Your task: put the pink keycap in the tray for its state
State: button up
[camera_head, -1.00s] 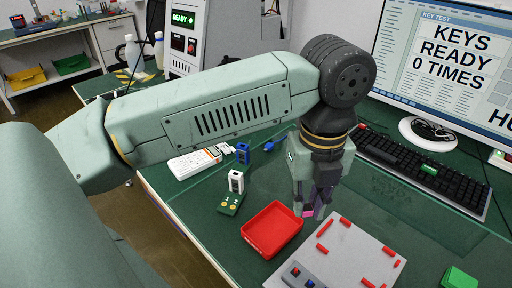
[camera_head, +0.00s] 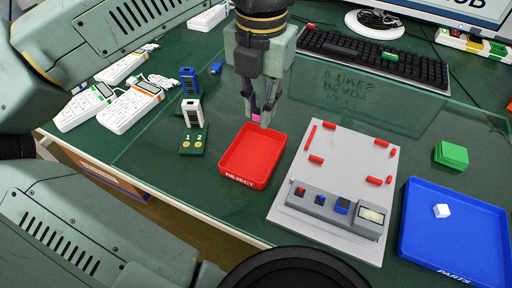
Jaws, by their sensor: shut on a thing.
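The pink keycap (camera_head: 256,116) is between the fingertips of my gripper (camera_head: 262,112), which is shut on it. The gripper points down over the far part of the red tray marked REJECT (camera_head: 232,181). I cannot tell the exact height of the keycap above the tray. The red tray looks empty. A blue tray marked PARTS (camera_head: 414,235) stands at the right and holds a small white cube (camera_head: 441,211).
A grey test board (camera_head: 302,225) with red blocks and a switch panel lies between the trays. A black keyboard (camera_head: 375,57) is behind. A clear panel (camera_head: 400,115) stands across the table. White devices (camera_head: 131,108) are at the left.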

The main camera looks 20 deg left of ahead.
aim_at(258, 145)
notch_tip(258, 145, down, 8)
jog(key=shift+r, duration=0.25)
jog(key=shift+f, duration=0.15)
jog(key=o, duration=0.7)
jog(key=shift+o, duration=0.2)
jog(key=shift+r+p, duration=0.3)
jog(key=shift+r, duration=0.05)
notch_tip(258, 145, up, 12)
jog(key=shift+f+b, duration=0.15)
jog(key=shift+b, duration=0.2)
